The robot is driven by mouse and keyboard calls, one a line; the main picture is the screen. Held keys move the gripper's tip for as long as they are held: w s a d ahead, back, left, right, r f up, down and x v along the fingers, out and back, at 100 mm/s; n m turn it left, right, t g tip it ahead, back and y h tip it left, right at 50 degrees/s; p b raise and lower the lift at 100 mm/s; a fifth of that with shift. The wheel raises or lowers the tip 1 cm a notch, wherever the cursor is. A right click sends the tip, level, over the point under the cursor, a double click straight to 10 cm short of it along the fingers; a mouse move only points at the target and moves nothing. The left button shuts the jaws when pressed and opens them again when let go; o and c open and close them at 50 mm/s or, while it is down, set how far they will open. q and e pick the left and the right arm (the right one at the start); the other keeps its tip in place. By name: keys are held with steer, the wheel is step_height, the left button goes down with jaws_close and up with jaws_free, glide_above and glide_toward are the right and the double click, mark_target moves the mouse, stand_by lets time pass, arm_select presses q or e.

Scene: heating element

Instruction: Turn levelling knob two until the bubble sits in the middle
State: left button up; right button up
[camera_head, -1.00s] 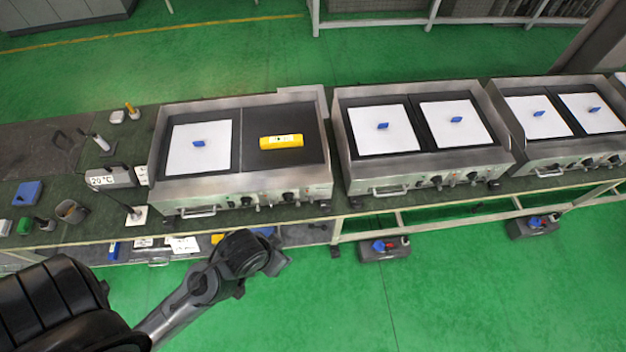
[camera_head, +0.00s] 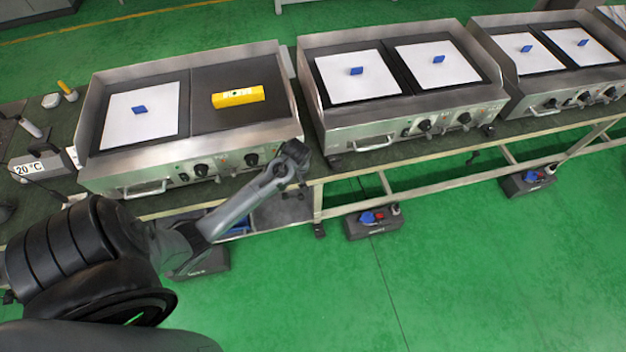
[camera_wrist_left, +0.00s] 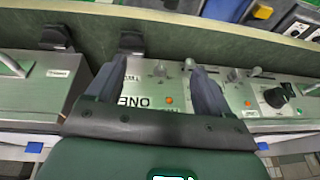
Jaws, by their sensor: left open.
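A yellow spirit level (camera_head: 238,96) lies on the dark right-hand plate of the nearest griddle (camera_head: 120,165). Its bubble is too small to make out. My left gripper (camera_head: 296,150) is at the front right corner of this griddle. In the left wrist view the left gripper (camera_wrist_left: 160,75) is open and empty, its two fingers apart in front of a steel panel (camera_wrist_left: 150,90). An upside-down label "ONE" (camera_wrist_left: 132,102) shows between the fingers. I cannot tell which part is levelling knob two. My right gripper is not in view.
More griddles (camera_head: 405,75) stand to the right along the bench. Black boxes (camera_head: 373,220) with blue tops sit on the green floor below. A "20 °C" display (camera_head: 38,168) is at the left. In the wrist view, small levers and a black dial (camera_wrist_left: 275,97) line the panel.

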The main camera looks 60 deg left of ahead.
arm_select(q)
steer(key=shift+t, duration=0.5)
steer(key=w+a+f+b, duration=0.1)
steer(key=w+f+b, duration=0.1)
steer(key=f, duration=0.1)
steer(key=w+a+f+b, duration=0.2)
steer(key=f, duration=0.2)
steer(key=w+a+f+b, duration=0.2)
steer(key=f, duration=0.1)
steer(key=shift+w+a+f+b, duration=0.1)
steer(key=shift+w+f+b, duration=0.15)
steer(key=shift+b, duration=0.15)
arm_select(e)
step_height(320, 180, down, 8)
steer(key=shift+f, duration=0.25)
arm_select(q)
steer(key=shift+c, duration=0.2)
